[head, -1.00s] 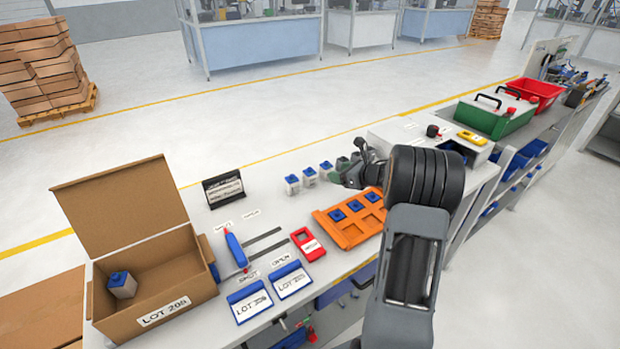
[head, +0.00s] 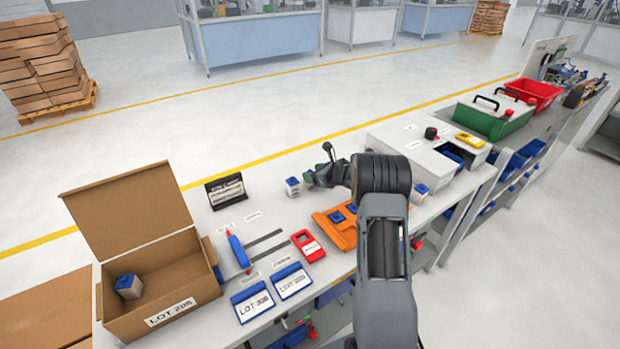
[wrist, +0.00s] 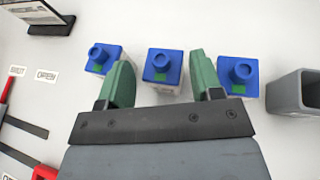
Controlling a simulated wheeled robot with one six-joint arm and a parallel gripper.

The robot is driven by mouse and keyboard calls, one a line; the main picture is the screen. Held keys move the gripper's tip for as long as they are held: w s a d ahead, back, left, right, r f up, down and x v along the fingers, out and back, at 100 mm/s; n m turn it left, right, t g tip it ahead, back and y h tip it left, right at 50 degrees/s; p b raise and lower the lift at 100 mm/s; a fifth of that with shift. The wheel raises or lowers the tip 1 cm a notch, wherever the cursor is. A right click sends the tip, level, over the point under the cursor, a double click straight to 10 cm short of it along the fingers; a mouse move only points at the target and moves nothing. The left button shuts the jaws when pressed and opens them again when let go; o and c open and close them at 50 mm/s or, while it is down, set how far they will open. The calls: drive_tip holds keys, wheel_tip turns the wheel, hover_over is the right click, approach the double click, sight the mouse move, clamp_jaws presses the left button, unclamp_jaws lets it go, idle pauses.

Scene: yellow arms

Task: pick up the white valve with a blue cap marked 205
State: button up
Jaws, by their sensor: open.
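Three white valves with blue caps stand in a row in the wrist view: left valve (wrist: 104,60), middle valve (wrist: 163,68), right valve (wrist: 238,75). Their markings cannot be read, so I cannot tell which is 205. My gripper (wrist: 161,60) is open, with its green fingers either side of the middle valve; whether they touch it is unclear. In the head view my gripper (head: 318,178) is over the row and hides most of it; one valve (head: 293,187) shows to its left. Another blue-capped valve (head: 421,191) stands right of my arm.
An open carton (head: 165,318) marked LOT 205 holds one blue-capped valve (head: 128,286). An orange tray (head: 330,232) with blue-topped pieces lies in front of the row. A black sign (head: 225,191) stands to the left. A grey open holder (wrist: 296,93) is right of the valves.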

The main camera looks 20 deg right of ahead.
drive_tip(key=shift+w+a+f, duration=0.15)
drive_tip(key=shift+w+a, duration=0.05)
drive_tip(key=shift+w, duration=0.1)
drive_tip(key=c, duration=0.8)
